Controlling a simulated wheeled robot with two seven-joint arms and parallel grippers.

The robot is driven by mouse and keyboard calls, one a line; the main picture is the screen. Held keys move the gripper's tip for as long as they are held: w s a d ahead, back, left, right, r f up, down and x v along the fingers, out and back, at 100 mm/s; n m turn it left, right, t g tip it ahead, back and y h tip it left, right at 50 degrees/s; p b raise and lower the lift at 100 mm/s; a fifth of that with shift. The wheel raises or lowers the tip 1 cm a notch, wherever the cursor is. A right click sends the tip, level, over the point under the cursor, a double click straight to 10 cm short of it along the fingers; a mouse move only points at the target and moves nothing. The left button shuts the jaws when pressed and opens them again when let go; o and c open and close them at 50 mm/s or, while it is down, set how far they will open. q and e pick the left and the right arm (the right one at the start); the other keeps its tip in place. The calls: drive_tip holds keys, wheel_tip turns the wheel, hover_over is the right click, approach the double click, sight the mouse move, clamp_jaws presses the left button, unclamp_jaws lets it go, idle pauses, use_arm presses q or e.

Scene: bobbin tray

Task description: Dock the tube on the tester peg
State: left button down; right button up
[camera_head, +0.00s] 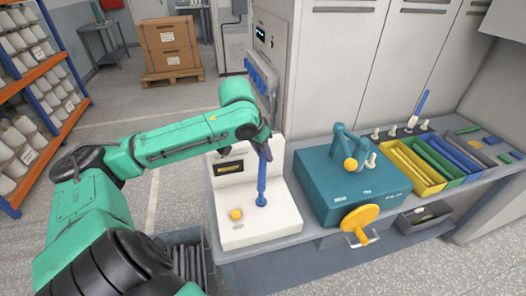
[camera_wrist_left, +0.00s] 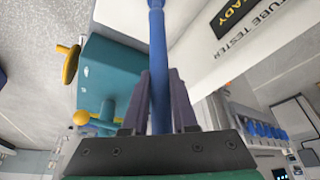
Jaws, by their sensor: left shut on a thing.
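A white tube tester (camera_head: 245,236) with a small dark display and a yellow button (camera_head: 236,214) stands on the bench. My left gripper (camera_head: 264,151) is above the tester, shut on a slim blue tube (camera_head: 262,180). The tube points down, close to upright, and its lower end is at a wider blue piece at the tester's top. I cannot tell whether the tube is around the peg, as the peg itself is hidden. The left wrist view shows the tube (camera_wrist_left: 159,60) between the two dark fingers (camera_wrist_left: 161,95), with the tester (camera_wrist_left: 205,50) beside it.
Right of the tester is a teal machine (camera_head: 318,193) with a yellow handwheel (camera_head: 360,218) and an orange knob. Beyond it are a yellow tray (camera_head: 431,186), and green and blue trays, with long pieces. Grey cabinets stand behind. A crate is on the floor below the arm.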

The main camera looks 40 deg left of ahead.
sight(263, 161)
use_arm(q)
drive_tip(key=shift+f+b, duration=0.85)
drive_tip(key=shift+f, duration=0.35)
idle(0.3)
drive_tip(key=shift+r, duration=0.1)
drive_tip(key=shift+r+p, duration=0.75)
drive_tip(key=shift+p, duration=0.3)
drive_tip(key=shift+p, duration=0.35)
drive_tip(key=shift+f+b, duration=0.7)
drive_tip(key=shift+f, duration=0.6)
idle(0.5)
